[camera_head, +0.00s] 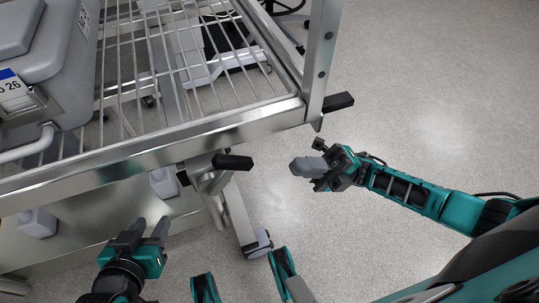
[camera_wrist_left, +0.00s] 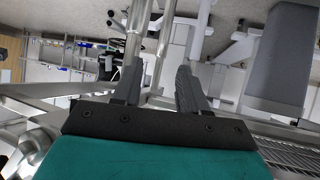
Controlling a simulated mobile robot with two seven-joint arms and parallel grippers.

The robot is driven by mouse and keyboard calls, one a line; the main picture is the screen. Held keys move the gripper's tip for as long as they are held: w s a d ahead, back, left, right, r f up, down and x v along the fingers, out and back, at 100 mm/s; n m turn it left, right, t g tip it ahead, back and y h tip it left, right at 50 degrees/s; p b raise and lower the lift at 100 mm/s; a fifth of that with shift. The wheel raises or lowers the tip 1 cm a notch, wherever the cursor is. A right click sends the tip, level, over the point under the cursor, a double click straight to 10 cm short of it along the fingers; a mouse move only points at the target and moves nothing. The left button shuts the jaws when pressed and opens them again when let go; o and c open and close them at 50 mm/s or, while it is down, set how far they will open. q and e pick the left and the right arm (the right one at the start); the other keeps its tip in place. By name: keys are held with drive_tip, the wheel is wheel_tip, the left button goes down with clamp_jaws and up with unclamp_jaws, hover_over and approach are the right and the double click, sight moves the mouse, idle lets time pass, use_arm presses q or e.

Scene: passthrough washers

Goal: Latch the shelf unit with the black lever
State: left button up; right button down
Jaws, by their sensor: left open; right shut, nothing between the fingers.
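The metal wire shelf unit (camera_head: 205,128) fills the upper left of the head view. A black lever (camera_head: 232,162) on a metal bracket sticks out to the right under its front rail. A second black-ended handle (camera_head: 338,102) sticks out at the corner post. My left gripper (camera_head: 150,226) is open and empty, below and left of the lever and apart from it. In the left wrist view its two fingers (camera_wrist_left: 158,80) stand apart with nothing between them. My right gripper (camera_head: 300,167) is shut and empty, right of the lever and below the corner handle, touching neither.
A grey container (camera_head: 62,75) with a label stands on the shelf at the left. A caster wheel (camera_head: 258,243) and a metal leg stand below the lever. White bottles (camera_head: 163,182) sit under the front rail. The floor (camera_head: 430,90) at the right is clear.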

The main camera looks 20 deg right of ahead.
sight(254, 163)
drive_tip(key=p+x, duration=0.1)
drive_tip(key=x, duration=0.5)
drive_tip(key=shift+a+r, duration=0.6)
drive_tip(key=shift+a, duration=0.2)
use_arm(q)
drive_tip(key=shift+s+a, duration=0.3)
use_arm(e)
drive_tip(key=shift+a, duration=0.15)
drive_tip(key=shift+r, duration=0.15)
use_arm(q)
drive_tip(key=shift+r+p, duration=0.25)
drive_tip(key=shift+p, duration=0.1)
use_arm(e)
drive_tip(key=shift+a+r, duration=0.15)
drive_tip(key=shift+r, duration=0.35)
use_arm(q)
drive_tip(key=shift+f, duration=0.15)
